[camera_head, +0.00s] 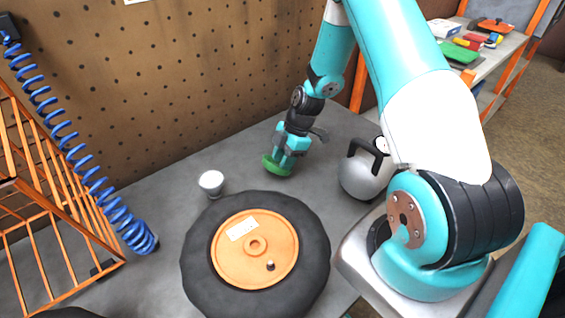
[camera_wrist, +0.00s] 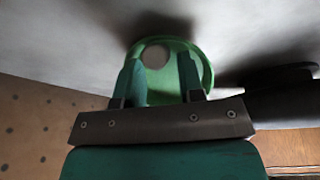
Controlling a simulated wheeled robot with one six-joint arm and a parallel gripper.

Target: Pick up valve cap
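No valve cap is clearly identifiable. A small dark piece (camera_head: 270,265), which may be the valve stem or its cap, stands on the orange hub of the black wheel (camera_head: 200,275). My gripper (camera_head: 284,160) points down at a green dish (camera_head: 276,170) on the grey table. In the wrist view my gripper (camera_wrist: 159,75) has its two teal fingers apart over the green dish (camera_wrist: 207,65), with nothing visible between them but dish.
A grey kettlebell (camera_head: 362,178) stands close right of the gripper. A small white-topped cup (camera_head: 211,183) stands left of it, behind the wheel. An orange rack (camera_head: 50,210) with a blue coiled hose (camera_head: 85,165) is at left. A brown pegboard (camera_head: 180,80) rises behind.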

